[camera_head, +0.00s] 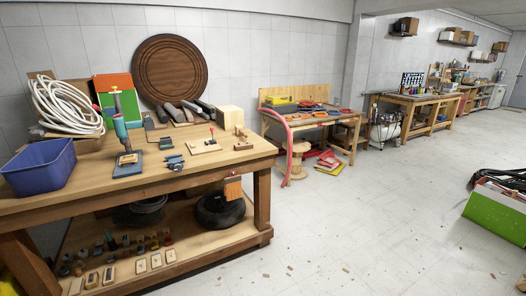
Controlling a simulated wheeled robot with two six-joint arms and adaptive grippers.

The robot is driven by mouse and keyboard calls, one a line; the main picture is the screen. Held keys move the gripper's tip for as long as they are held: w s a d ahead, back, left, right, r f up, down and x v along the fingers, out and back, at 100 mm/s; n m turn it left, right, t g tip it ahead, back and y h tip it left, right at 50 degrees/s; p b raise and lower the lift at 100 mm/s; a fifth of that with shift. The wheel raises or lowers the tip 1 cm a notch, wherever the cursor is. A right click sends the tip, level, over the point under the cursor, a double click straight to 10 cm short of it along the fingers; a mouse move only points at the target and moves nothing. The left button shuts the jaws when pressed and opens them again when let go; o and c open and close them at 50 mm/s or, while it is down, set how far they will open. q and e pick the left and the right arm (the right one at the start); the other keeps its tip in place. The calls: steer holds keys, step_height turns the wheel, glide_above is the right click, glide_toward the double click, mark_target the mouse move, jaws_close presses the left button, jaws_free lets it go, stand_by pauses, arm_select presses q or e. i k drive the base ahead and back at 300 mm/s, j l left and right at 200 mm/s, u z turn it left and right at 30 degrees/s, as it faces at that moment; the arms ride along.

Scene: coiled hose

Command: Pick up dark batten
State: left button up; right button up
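Several dark, long narrow pieces lie side by side at the back of the wooden workbench (100,190), in front of a round dark wooden disc (170,68). One of these dark battens (175,113) lies at the left of the group; others lie just to its right. At this size I cannot tell which one is the dark batten. Neither of my grippers is in view.
A coiled white hose (66,106) and a blue bin (40,168) stand on the bench's left. A teal-handled tool (121,130) stands near the front; small fixtures (205,146) lie right of it. A pale block (230,117) sits right of the battens. Open floor lies right.

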mark_target(243, 146)
steer(key=i+u, duration=0.15)
steer(key=i, duration=0.4)
steer(key=i+l+u, duration=0.15)
steer(key=i, duration=0.35)
steer(key=i+l+u, duration=0.15)
steer(key=i, duration=0.4)
steer(key=i+l+u, duration=0.15)
steer(key=i+l, duration=0.15)
steer(key=i, duration=0.2)
steer(key=i+l+u, duration=0.15)
steer(key=i+l, duration=0.15)
steer(key=i, duration=0.2)
